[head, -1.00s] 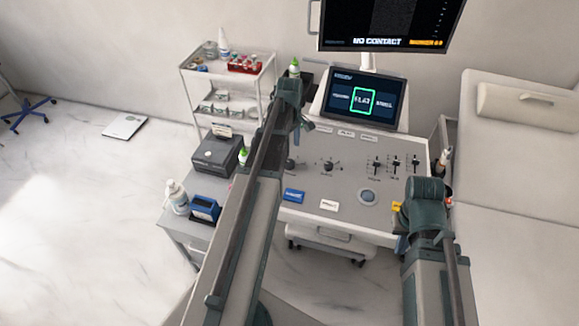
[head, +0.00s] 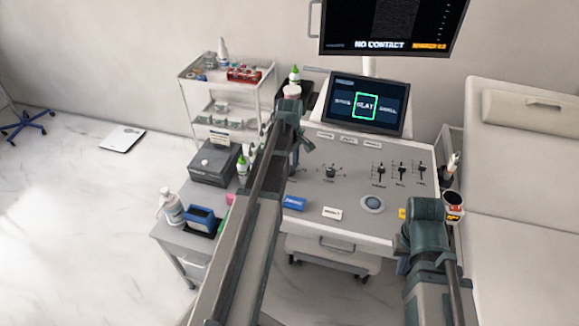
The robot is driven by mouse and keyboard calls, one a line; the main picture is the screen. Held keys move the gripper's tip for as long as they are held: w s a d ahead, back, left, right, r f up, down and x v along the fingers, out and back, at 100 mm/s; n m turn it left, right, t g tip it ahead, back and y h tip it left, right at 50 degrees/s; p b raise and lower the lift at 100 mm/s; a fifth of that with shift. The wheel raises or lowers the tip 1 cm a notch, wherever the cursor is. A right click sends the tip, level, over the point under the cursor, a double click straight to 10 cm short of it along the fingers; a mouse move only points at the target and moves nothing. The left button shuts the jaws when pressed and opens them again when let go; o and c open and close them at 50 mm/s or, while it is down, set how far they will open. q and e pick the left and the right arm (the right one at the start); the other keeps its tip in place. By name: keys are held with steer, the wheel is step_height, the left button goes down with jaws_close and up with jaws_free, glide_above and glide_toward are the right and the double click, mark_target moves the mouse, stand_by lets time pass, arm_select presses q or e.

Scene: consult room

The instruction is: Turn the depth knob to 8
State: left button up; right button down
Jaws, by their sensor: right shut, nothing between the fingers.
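The grey control panel (head: 352,205) of the ultrasound cart carries a dark round knob (head: 330,172) with marks around it, left of the sliders. The marks are too small to read, and I cannot tell whether this is the depth knob. Another knob spot to its left is now covered by my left arm. My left gripper (head: 303,145) hangs over the panel's left part, left of the knob and apart from it; its fingers are mostly hidden. My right gripper (head: 422,225) is shut and empty at the panel's front right corner, apart from the knob.
A blue block (head: 294,203) and a white block (head: 332,213) lie in front. A small screen (head: 366,103) stands behind. A bed (head: 520,200) is right, a side table (head: 182,240) left.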

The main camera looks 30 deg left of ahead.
arm_select(q)
jaws_close()
steer(key=shift+m, duration=0.3)
steer(key=m, duration=0.7)
steer(key=shift+m, duration=0.3)
steer(key=m, duration=0.3)
steer(key=shift+m, duration=2.2)
